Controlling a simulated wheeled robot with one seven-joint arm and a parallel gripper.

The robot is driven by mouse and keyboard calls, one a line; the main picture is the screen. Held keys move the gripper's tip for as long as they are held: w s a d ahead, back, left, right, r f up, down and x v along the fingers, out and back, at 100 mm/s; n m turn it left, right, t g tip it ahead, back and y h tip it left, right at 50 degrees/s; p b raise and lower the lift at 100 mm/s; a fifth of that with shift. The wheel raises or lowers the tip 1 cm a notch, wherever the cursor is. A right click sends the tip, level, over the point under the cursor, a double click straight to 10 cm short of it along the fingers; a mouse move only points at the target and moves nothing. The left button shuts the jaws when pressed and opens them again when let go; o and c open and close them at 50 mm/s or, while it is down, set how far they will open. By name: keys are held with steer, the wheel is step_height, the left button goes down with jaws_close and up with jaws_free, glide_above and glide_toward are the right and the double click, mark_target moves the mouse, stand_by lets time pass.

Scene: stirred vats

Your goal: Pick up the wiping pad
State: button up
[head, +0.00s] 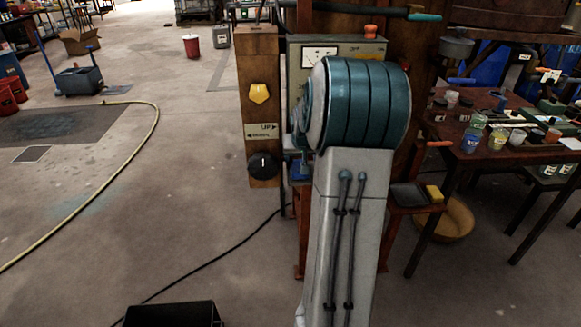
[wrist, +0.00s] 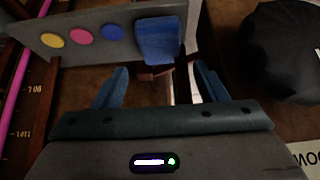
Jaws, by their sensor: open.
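A flat blue piece (wrist: 158,42), which looks like the wiping pad, stands against a grey panel in the wrist view. A small reddish-brown part shows just below it. My gripper (wrist: 161,69) is open, with its two blue fingers spread either side of that piece's line and the gap between them empty. The fingertips look short of the blue piece; I cannot tell the exact distance. In the head view my arm hides most of this area, and a yellow sponge-like block (head: 434,193) sits on a small shelf to the right of my arm.
The grey panel (wrist: 110,52) carries yellow, pink and blue dots. A black round knob (wrist: 284,50) is close on the right; it also shows on the wooden post (head: 263,163). A table (head: 470,150) with jars stands right. A hose (head: 140,150) crosses the left floor.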

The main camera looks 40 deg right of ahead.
mark_target(294, 166)
steer(key=shift+w+d+f, duration=0.25)
steer(key=shift+d+f, duration=0.2)
steer(key=shift+f, duration=0.2)
steer(key=x, duration=0.5)
steer(key=shift+w+a+f, duration=0.2)
steer(key=shift+w+f, duration=0.05)
steer(key=shift+f, duration=0.1)
steer(key=c, duration=0.8)
